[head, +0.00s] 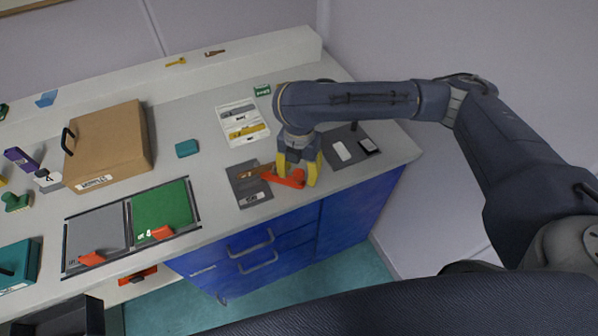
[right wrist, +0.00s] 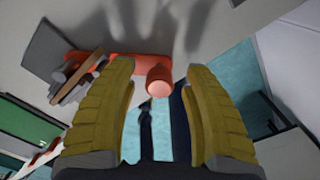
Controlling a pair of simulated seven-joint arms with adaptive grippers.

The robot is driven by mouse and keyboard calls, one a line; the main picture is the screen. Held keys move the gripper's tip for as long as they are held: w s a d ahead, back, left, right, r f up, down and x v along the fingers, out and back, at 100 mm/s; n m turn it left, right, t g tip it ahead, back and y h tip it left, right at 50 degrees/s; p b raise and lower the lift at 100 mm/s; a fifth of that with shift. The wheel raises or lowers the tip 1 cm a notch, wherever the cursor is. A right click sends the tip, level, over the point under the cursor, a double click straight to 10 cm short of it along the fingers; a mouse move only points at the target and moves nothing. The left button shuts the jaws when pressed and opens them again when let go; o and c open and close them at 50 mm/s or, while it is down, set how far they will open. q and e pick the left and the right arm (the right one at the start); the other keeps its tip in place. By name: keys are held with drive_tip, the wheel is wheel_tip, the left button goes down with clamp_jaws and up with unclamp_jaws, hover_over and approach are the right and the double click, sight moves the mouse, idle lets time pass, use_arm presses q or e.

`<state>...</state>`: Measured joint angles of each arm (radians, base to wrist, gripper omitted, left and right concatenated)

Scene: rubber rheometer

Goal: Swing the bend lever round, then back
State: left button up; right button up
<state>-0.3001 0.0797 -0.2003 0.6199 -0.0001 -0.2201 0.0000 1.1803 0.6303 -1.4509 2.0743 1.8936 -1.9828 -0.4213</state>
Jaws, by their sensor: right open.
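The bend lever (head: 289,180) is an orange-red arm at the front right of the worktop, beside a dark plate (head: 249,193) with a brown bar (head: 250,170) on it. The lever also shows in the right wrist view (right wrist: 128,67), with its round knob (right wrist: 158,85) standing toward me. My right gripper (head: 304,174) points down over the lever's right end. Its yellow fingers also show in the right wrist view (right wrist: 163,88), open, with the knob between their tips and a gap on each side. I cannot tell whether they touch it. My left gripper is not in view.
A tray with grey and yellow tools (head: 238,109) lies behind the lever. A dark mat with small white and black items (head: 346,165) lies to the right. A cardboard box (head: 107,146) and a green panel (head: 163,210) stand left. Blue drawers (head: 250,255) are below the front edge.

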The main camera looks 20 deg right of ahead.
drive_tip(key=shift+f, duration=0.1)
drive_tip(key=shift+c, duration=0.4)
clamp_jaws()
